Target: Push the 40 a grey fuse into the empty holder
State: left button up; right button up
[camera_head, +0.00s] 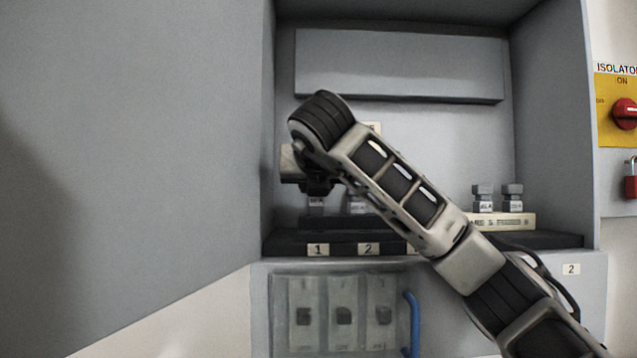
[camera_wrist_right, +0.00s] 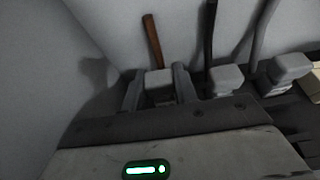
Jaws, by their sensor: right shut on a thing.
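My right gripper (camera_head: 316,186) reaches in from the lower right, pointing down above position 1 at the left end of the fuse row. It is shut on a grey fuse (camera_head: 316,203), whose small label is too small to read surely. In the right wrist view the fuse (camera_wrist_right: 158,82) sits between the two fingers of the gripper (camera_wrist_right: 158,90). The black holder base (camera_head: 290,242) is below it, with number plates 1 and 2. The fuse is at or just above the holder; its seating depth is hidden. My left gripper is not in view.
A neighbouring grey fuse (camera_head: 357,205) stands at position 2, close right of the gripper. Two spare fuses (camera_head: 483,198) (camera_head: 512,197) stand on a labelled rack (camera_head: 505,222) at right. The cabinet's left wall (camera_head: 267,150) is close to the gripper. Brown, black and grey cables rise behind the fuses.

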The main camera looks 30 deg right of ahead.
jog(key=shift+f, duration=0.45)
jog(key=o, duration=1.1)
jog(key=shift+c, duration=0.2)
